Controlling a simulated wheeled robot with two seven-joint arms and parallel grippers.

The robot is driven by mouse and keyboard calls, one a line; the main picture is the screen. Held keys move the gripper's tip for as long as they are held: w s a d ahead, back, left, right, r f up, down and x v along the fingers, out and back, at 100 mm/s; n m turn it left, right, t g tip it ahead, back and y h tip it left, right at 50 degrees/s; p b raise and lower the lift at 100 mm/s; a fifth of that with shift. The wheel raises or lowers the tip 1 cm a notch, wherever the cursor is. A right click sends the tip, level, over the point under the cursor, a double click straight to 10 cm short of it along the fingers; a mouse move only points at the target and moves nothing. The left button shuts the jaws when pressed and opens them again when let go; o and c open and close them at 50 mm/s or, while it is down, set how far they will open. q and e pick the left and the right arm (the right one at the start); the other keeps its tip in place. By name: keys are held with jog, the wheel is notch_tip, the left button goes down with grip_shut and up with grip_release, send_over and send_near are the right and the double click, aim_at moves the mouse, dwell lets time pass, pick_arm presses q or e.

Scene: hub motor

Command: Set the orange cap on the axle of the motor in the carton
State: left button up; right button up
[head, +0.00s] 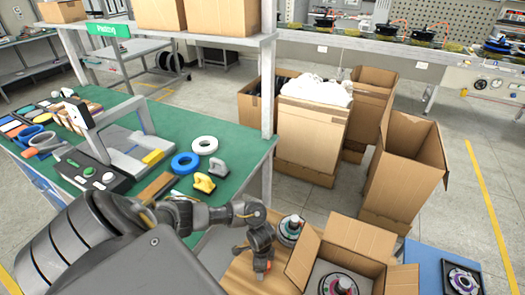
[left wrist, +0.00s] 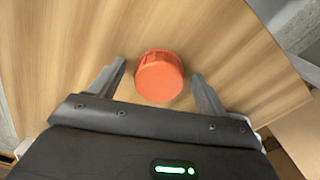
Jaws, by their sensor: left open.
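The orange cap (left wrist: 159,76) lies on a wooden surface (left wrist: 60,40) in the left wrist view. It is between the two fingers of my left gripper (left wrist: 158,70), with gaps on both sides. The gripper is open and points down at the cap. In the head view my left gripper (head: 257,273) is low over the wooden surface, and a bit of orange (head: 262,266) shows by its fingers. The motor (head: 338,285) sits inside the open carton (head: 357,239) to the right; its lower part is cut off by the frame. My right gripper is not in view.
Another motor (head: 290,229) stands on the wooden surface behind the gripper, close to the carton's left flap. A blue mat (head: 433,259) with another motor part (head: 462,281) is at the right. A green bench (head: 235,140) holds rings and tools. Large cartons (head: 404,165) stand behind.

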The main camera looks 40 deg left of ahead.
pick_arm(q)
jog(key=shift+c, duration=0.3)
jog(key=c, duration=1)
jog(key=shift+r, duration=0.15)
jog(key=shift+c, duration=0.2)
notch_tip(320, 180, up, 8)
jog(key=p, duration=0.3)
jog(key=shift+r, duration=0.25)
jog(key=shift+s+r+p, duration=0.1)
jog(key=shift+r+p, duration=0.2)
jog(key=shift+r, duration=0.3)
